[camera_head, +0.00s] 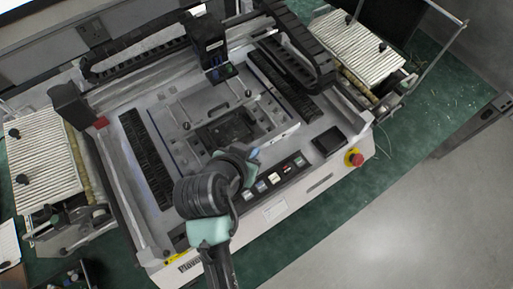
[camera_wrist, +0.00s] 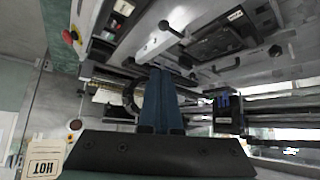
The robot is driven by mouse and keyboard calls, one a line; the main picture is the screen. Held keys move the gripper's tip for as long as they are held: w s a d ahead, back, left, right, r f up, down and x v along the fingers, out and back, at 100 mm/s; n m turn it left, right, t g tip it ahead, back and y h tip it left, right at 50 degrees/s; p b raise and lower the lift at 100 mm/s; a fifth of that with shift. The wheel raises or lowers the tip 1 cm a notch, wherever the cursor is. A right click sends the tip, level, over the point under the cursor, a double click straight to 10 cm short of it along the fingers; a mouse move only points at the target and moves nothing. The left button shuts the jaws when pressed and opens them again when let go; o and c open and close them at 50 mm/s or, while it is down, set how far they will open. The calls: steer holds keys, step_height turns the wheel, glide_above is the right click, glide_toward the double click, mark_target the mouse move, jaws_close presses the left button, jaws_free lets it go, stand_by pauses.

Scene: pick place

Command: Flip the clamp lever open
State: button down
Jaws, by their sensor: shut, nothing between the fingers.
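The clamp fixture (camera_head: 230,128) sits on the grey bed of the machine in the head view, a metal plate with a dark centre. Small dark-tipped levers stand on it, one at its left (camera_head: 187,125) and one at its upper right (camera_head: 248,93). In the wrist view a light grey bar (camera_wrist: 153,49) and a thin dark lever (camera_wrist: 172,29) show just beyond my fingers. My gripper (camera_wrist: 161,72) is shut and empty, its blue fingers together. In the head view my arm hides the fixture's lower edge. I cannot tell whether the fingertips touch the bar.
A button panel (camera_head: 275,178) and a red emergency stop (camera_head: 354,158) lie along the machine's front. A gantry head (camera_head: 212,58) stands behind the fixture. Ribbed white trays flank the machine on the left (camera_head: 42,158) and right (camera_head: 362,48). Open floor lies at lower right.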

steer(key=shift+w, duration=0.15)
steer(key=p+x, duration=0.1)
steer(key=x, duration=0.8)
steer(key=shift+w+d+f, duration=0.1)
steer(key=shift+w+f, duration=0.1)
steer(key=s, duration=0.1)
steer(key=s+p, duration=0.1)
steer(key=a+p, duration=0.1)
steer(key=shift+s+f, duration=0.3)
steer(key=shift+s, duration=0.1)
steer(key=shift+s+a+f, duration=0.15)
steer(key=shift+s+a, duration=0.05)
steer(key=shift+s, duration=0.2)
